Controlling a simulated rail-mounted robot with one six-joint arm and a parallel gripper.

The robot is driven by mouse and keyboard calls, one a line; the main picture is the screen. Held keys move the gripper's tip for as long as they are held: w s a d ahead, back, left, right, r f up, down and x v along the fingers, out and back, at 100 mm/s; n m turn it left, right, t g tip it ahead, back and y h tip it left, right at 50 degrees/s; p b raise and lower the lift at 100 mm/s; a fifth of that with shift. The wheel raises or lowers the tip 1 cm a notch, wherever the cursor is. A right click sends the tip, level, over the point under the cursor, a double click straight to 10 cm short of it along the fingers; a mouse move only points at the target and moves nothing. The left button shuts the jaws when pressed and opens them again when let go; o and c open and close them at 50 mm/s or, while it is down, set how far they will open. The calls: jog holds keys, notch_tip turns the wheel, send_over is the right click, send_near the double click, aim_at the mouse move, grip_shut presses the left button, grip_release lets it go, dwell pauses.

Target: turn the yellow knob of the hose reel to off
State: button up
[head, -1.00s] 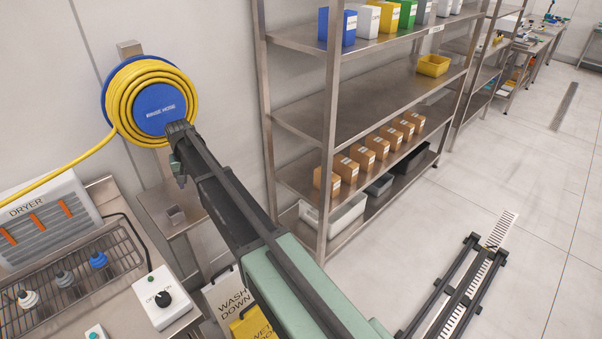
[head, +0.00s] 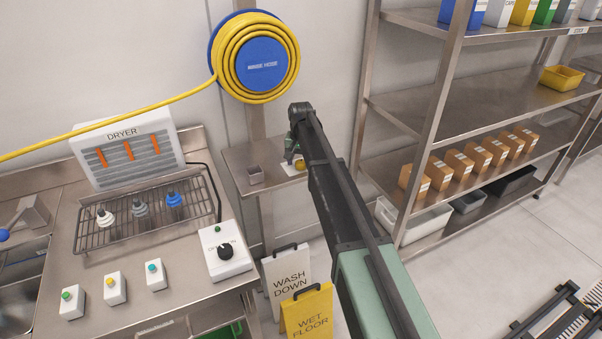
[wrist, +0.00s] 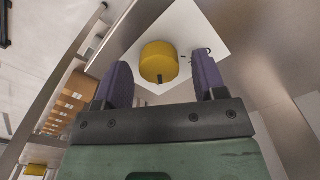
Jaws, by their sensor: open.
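The yellow knob (wrist: 159,62) sits on a white plate (wrist: 197,34) in the wrist view. A dark mark shows on the knob's near side, and small marks on the plate beside it are too small to read. In the head view the knob (head: 300,164) shows on the small steel shelf below the hose reel (head: 262,65), partly beside my arm. My gripper (wrist: 164,80) is open, with its two purple fingers apart on either side of the knob in the picture. I cannot tell whether they touch it. The reel is blue with a coiled yellow hose.
A shelving rack (head: 440,120) stands close to the right of my arm. A control box (head: 228,258), a dryer (head: 130,150) and floor signs (head: 306,312) are at the left and below.

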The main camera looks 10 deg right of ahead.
jog(key=shift+f, duration=0.15)
jog(key=c, duration=0.9)
